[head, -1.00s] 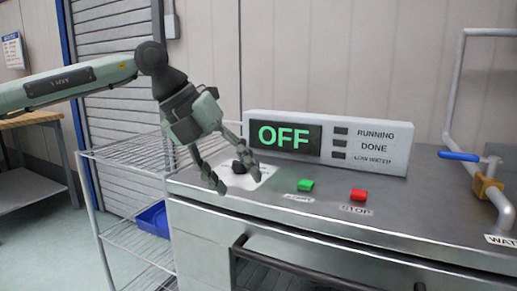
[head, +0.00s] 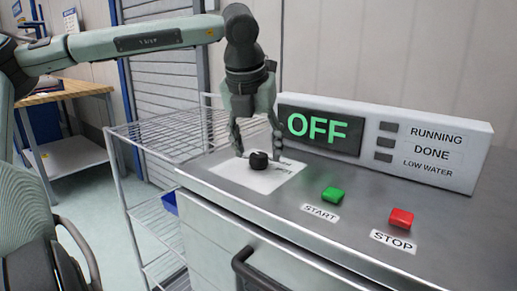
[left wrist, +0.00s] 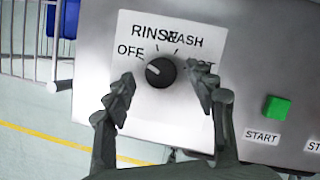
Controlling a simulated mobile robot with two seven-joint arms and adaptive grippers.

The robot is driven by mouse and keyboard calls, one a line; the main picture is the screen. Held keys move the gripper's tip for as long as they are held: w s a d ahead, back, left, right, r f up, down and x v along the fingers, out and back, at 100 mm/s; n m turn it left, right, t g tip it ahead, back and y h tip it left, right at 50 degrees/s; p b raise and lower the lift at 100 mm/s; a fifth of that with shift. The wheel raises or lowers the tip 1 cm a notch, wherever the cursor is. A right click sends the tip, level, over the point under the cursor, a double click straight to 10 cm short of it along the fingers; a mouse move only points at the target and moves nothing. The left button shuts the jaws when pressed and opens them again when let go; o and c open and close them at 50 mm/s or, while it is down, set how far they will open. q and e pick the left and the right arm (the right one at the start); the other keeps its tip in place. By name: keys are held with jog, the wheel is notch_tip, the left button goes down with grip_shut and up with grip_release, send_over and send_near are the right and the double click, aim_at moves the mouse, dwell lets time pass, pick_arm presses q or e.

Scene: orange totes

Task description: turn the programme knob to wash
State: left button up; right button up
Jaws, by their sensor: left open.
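The black programme knob (head: 258,161) stands on a white label plate (head: 285,177) on the steel machine top. In the left wrist view, the knob (left wrist: 161,73) has a pale mark pointing left, towards OFF. RINSE and WASH are printed above it, and a label at right is partly hidden by a finger. My left gripper (head: 258,148) points down over the knob, open, with one finger on each side. In the left wrist view, gaps show between the fingers and the knob. The display (head: 318,131) reads OFF in green. My right gripper is not in view.
A green START button (head: 333,194) and a red STOP button (head: 401,218) sit right of the knob. The display box (head: 470,160) stands behind. A wire rack (head: 165,140) stands left of the machine. A dark handle (head: 250,270) is on the front.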

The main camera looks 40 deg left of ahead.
pick_arm(q)
jog(key=shift+w+f, duration=0.2)
jog(key=shift+f, duration=0.25)
jog(key=shift+c, duration=0.5)
jog(key=c, duration=1.1)
